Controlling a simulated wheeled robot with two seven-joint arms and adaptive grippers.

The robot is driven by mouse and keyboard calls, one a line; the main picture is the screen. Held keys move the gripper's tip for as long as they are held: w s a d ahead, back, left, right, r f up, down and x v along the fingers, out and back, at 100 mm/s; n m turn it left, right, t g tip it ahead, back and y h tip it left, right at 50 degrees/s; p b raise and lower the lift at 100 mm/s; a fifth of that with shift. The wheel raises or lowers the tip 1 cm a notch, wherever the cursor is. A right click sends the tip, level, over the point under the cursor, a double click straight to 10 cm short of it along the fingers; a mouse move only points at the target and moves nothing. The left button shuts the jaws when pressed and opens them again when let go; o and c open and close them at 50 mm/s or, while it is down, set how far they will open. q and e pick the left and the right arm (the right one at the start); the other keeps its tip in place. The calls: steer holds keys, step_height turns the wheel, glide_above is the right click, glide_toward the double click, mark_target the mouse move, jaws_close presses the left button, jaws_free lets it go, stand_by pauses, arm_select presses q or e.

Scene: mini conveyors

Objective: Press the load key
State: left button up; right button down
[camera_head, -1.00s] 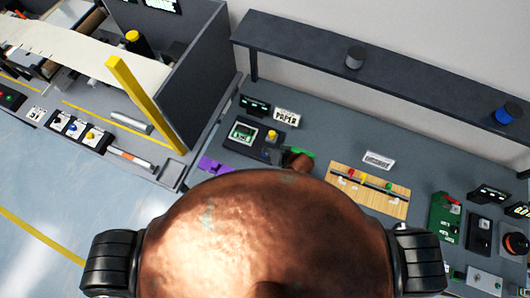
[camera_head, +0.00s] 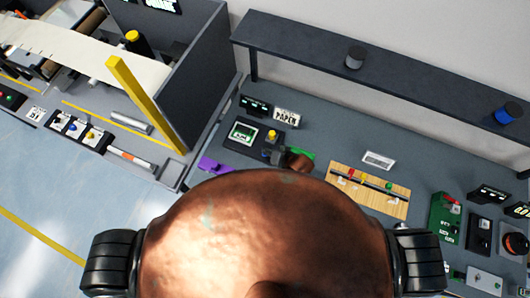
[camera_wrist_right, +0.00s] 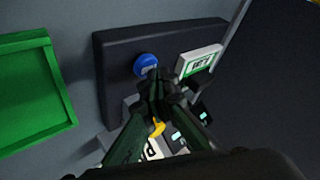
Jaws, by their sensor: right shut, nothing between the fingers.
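A dark panel (camera_head: 231,140) with a pale display and a yellow button (camera_head: 272,134) stands on the bench in the head view. My right gripper (camera_head: 275,157) is just in front of it, small and partly hidden by my own body. In the right wrist view my right gripper (camera_wrist_right: 153,78) is shut and empty. Its tips overlap the lower edge of a round blue button (camera_wrist_right: 146,64) on a dark panel (camera_wrist_right: 112,66); I cannot tell if they touch. No legible load label shows. My left gripper is out of view.
A green tray-like thing (camera_wrist_right: 35,90) lies left of the panel in the wrist view. In the head view, a PAPER sign (camera_head: 287,116) stands behind, and a wooden board with coloured knobs (camera_head: 345,190) lies to the right. A dark shelf (camera_head: 300,43) runs above the bench.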

steer(key=shift+f, duration=0.35)
stand_by(0.5)
steer(key=shift+r+p, duration=0.9)
steer(key=shift+p, duration=0.05)
step_height(320, 180, up, 5)
steer(key=p, duration=0.5)
steer(key=shift+p, duration=0.3)
stand_by(0.4)
